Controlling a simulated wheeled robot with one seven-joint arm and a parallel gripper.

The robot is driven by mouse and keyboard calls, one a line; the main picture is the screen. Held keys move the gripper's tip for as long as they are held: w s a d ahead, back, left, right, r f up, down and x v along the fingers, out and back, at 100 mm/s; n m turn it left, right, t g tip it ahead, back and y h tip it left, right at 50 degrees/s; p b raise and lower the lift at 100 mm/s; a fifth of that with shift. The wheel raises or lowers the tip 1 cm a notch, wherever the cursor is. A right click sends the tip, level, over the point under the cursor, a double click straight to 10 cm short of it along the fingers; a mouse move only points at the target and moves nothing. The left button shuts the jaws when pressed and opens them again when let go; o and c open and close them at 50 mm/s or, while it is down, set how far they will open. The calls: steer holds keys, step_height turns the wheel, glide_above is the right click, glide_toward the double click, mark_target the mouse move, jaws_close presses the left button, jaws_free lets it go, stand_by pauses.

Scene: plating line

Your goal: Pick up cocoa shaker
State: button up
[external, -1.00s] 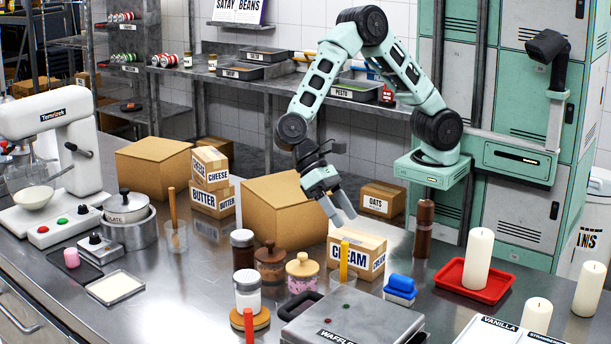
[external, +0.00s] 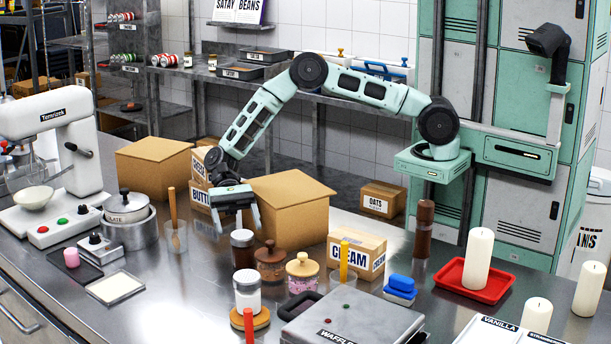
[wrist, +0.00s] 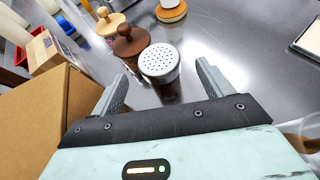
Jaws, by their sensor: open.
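The cocoa shaker (external: 242,253) is a dark brown jar with a pale lid, standing upright on the steel counter. In the wrist view its round perforated lid (wrist: 160,62) shows from above, with the dark body partly hidden under it. My gripper (external: 238,229) is open and empty, just above and behind the shaker in the external view. In the wrist view my gripper (wrist: 162,75) has one finger on each side of the lid, with gaps on both sides. I cannot tell whether the fingertips are below the lid's height.
A brown-lidded jar (external: 271,262) and a pink jar with a wooden lid (external: 302,273) stand close to the shaker's right. A large cardboard box (external: 289,213) is behind. Open counter lies to the left.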

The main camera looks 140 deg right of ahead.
mark_target(240, 231)
steer(key=shift+a+f, duration=0.1)
steer(key=shift+f, duration=0.35)
steer(key=p+x, duration=0.2)
steer(key=x, duration=0.1)
steer(key=shift+w+a+f, duration=0.15)
steer(key=shift+a, duration=0.15)
steer(key=shift+w+a+f, duration=0.3)
steer(key=shift+a+f, duration=0.1)
steer(key=c, duration=1.2)
